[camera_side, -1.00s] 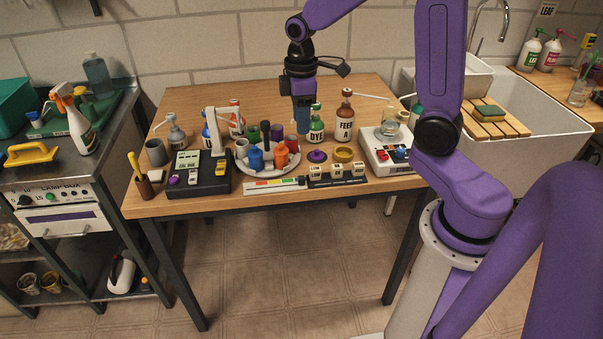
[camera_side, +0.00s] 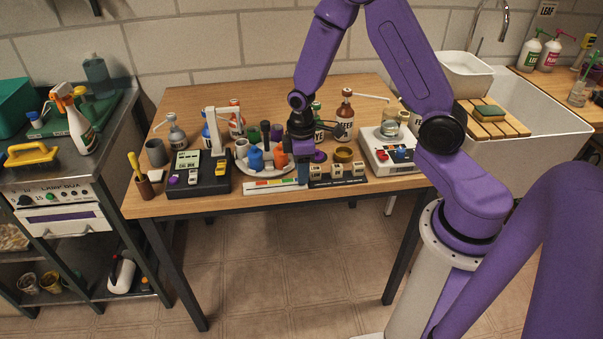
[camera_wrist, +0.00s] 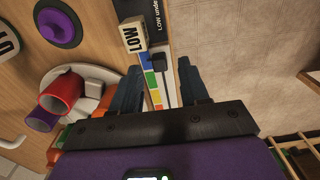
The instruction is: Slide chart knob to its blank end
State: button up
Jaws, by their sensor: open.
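The colour chart (camera_side: 270,187) is a pale strip with coloured bands, lying along the table's front edge. In the wrist view the chart (camera_wrist: 151,84) shows blue, green, yellow and orange bands running between my fingers. Its knob (camera_wrist: 159,62) is a small black piece at the blue-band end, beside a LOW block. My gripper (camera_side: 303,181) is down over the chart's right end in the side view and hides the knob there. In the wrist view my gripper (camera_wrist: 160,68) is open, a finger on each side of the knob, with gaps visible; contact cannot be told.
LOW blocks (camera_side: 336,171) stand on a dark rack just right of the chart. A round tray (camera_side: 243,164) with colourful pots sits behind it. A black device (camera_side: 199,188) is to the left, a white scale (camera_side: 375,157) to the right. The floor lies beyond the front edge.

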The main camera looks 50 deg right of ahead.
aim_at(247, 190)
jog(key=shift+f, duration=1.05)
grip_shut()
jog(key=w+a, duration=1)
jog(key=shift+w+a, duration=0.1)
jog(key=shift+w, duration=0.05)
grip_release()
notch_tip(247, 190, up, 18)
jog(key=shift+f, duration=0.25)
